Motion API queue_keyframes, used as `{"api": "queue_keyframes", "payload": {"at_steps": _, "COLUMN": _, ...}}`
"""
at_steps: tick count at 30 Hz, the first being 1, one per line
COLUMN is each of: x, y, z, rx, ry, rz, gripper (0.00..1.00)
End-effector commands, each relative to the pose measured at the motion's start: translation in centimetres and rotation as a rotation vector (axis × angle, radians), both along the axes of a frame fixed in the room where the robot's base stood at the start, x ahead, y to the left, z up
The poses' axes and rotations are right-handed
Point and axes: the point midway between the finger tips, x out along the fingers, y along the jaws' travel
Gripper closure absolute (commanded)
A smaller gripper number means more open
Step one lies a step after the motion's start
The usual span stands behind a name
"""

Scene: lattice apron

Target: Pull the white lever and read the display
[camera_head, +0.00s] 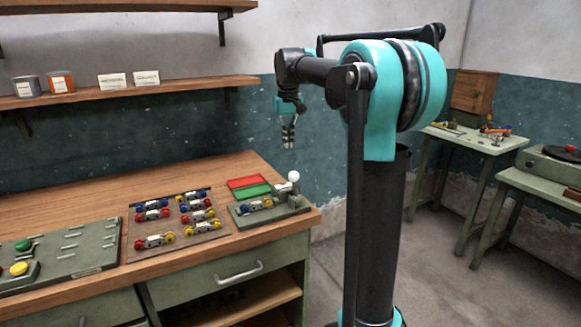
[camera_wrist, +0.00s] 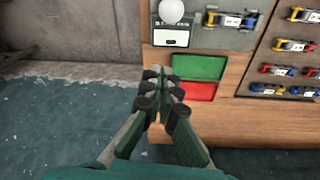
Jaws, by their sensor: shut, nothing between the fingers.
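The white lever's round knob (camera_head: 293,176) stands at the right of a grey-green device (camera_head: 290,208) near the bench's right end. In the wrist view the knob (camera_wrist: 171,11) is at the top edge, partly over the device. A small pale display panel (camera_wrist: 170,38) with a dark frame sits just below the knob; I cannot read anything on it. My gripper (camera_head: 288,147) hangs in the air behind the device, pointing down, apart from the lever. In the wrist view its fingers (camera_wrist: 160,82) are together with nothing between them.
A small car (camera_wrist: 231,20) sits on the device. A green tray (camera_wrist: 199,66) and a red tray (camera_wrist: 199,91) lie beside it. A board (camera_head: 178,240) with several cars and a panel with buttons (camera_head: 65,260) are farther left. A shelf (camera_head: 140,91) hangs above.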

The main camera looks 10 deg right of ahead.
Motion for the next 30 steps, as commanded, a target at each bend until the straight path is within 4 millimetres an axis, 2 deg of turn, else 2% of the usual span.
{"api": "queue_keyframes", "payload": {"at_steps": 6, "x": 0.0, "y": 0.0, "z": -0.3, "rx": 0.0, "ry": 0.0, "rz": 0.0, "gripper": 1.0}}
{"api": "queue_keyframes", "payload": {"at_steps": 11, "x": 0.3, "y": 0.0, "z": -1.9, "rx": 0.0, "ry": 0.0, "rz": 0.0, "gripper": 1.0}}
{"api": "queue_keyframes", "payload": {"at_steps": 24, "x": 1.5, "y": -0.2, "z": -10.2, "rx": 0.0, "ry": 0.0, "rz": 0.0, "gripper": 1.0}}
{"api": "queue_keyframes", "payload": {"at_steps": 30, "x": -1.2, "y": -0.5, "z": -9.4, "rx": 0.0, "ry": 0.0, "rz": 0.0, "gripper": 1.0}}
